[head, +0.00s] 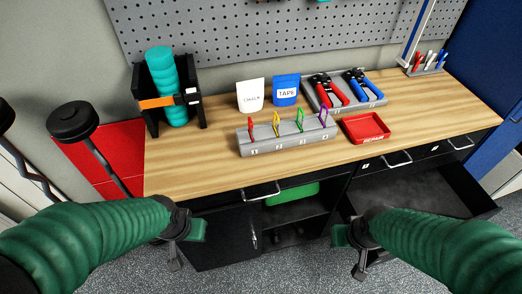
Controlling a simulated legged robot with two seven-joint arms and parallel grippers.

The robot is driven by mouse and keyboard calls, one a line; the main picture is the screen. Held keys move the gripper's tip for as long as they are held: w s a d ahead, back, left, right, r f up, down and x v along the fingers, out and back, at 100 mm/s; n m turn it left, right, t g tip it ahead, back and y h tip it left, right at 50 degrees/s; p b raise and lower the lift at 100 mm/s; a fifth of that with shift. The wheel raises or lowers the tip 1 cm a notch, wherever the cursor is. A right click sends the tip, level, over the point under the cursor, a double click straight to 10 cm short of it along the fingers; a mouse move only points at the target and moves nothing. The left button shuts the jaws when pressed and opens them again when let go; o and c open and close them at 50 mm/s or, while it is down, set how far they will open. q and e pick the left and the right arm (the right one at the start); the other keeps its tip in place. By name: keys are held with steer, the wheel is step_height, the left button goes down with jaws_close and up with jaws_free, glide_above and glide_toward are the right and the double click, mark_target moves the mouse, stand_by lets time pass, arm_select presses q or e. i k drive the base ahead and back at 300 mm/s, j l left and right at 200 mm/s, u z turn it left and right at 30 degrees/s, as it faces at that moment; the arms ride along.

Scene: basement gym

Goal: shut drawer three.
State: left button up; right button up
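A black drawer (425,190) under the right part of the workbench is pulled out and looks empty inside. Part of it is hidden behind my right arm, and I cannot read a number on it. Shut drawers with silver handles sit just under the worktop, one handle (398,160) at the middle right and another (461,144) farther right; their small labels are too small to read. My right gripper (351,250) hangs left of the open drawer, apart from any handle. My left gripper (183,243) hangs in front of the bench's left end. Neither visibly holds anything; finger opening is unclear.
The wooden worktop (200,165) holds a grey rack (290,145) with coloured clips, a red tray (366,128), pliers (328,90), pouches and a teal roller (166,80) in a black stand. A black cabinet door (222,238) stands at lower left, beside a shelf with a green box (292,194).

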mark_target(449, 190)
steer(key=z, duration=1.85)
steer(key=i+l, duration=0.15)
steer(key=i, duration=0.3)
steer(key=i+l, duration=0.15)
steer(key=i, duration=0.3)
steer(key=i+u, duration=0.05)
